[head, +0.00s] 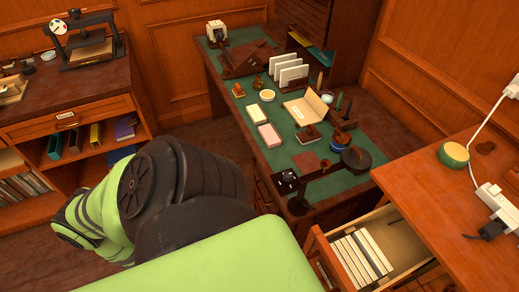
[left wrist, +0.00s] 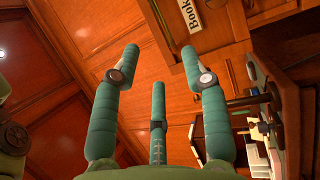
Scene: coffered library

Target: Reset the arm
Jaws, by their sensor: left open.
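My left gripper (left wrist: 159,64) shows in the left wrist view. Its teal fingers are spread apart and nothing is between them. Behind the fingers are wood panels and a "Book" label plate (left wrist: 190,14). In the head view, a thick green and black arm part of mine (head: 165,195) covers the lower left and middle, folded close to the camera. The fingers do not show in that view. My right gripper is in neither view.
A green-topped desk (head: 283,158) holds boxes, envelopes, stamps and a dark lamp (head: 356,158). An open drawer (head: 402,240) of books is at lower right, beside a wooden top (head: 440,195) with a power strip (head: 497,200). A cabinet (head: 100,110) stands left. Bare floor (head: 200,135) lies between.

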